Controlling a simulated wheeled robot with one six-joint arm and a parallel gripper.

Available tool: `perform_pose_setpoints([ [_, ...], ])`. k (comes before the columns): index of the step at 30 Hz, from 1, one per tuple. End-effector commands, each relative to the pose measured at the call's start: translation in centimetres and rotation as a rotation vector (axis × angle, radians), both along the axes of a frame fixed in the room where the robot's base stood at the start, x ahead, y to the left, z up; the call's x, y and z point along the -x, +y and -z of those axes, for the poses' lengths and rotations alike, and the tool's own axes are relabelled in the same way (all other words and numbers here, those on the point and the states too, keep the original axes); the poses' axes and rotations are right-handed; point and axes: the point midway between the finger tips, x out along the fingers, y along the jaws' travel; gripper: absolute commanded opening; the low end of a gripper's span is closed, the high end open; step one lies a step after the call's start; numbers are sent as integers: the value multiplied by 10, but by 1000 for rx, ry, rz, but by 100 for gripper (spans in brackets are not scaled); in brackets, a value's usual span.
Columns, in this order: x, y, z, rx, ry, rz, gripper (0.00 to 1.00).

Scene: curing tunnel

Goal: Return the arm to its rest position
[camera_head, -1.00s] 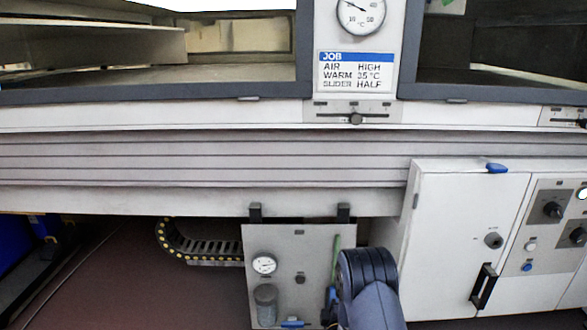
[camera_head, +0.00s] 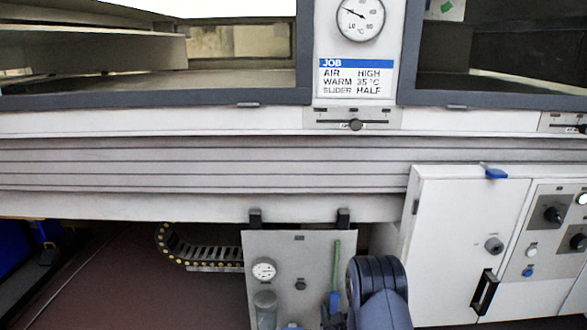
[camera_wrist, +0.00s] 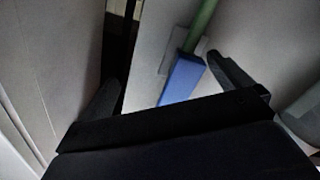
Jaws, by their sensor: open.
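My arm (camera_head: 377,285) shows at the bottom of the head view, a dark blue rounded link in front of the grey panel's right edge. My gripper (camera_wrist: 160,85) is in the wrist view, its two dark fingers spread apart with nothing between them that it holds. Behind the gap stand pale panel faces and a blue block (camera_wrist: 183,78) with a green rod (camera_wrist: 203,25) above it. The head view does not show the gripper.
The grey panel (camera_head: 290,247) with a gauge hangs below the tunnel's ribbed front (camera_head: 200,165). A white cabinet (camera_head: 460,240) with a black handle stands close to the right of my arm. A cable chain (camera_head: 195,250) lies at the left over dark floor.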

Motion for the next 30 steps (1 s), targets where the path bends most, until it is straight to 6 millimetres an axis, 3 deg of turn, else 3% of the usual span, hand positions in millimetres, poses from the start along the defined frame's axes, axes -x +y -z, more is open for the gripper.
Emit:
perform_pose_setpoints([
  [21, 0, -8, 14, -558, 0, 0, 98],
  [30, 19, -8, 14, -581, 1, 1, 98],
])
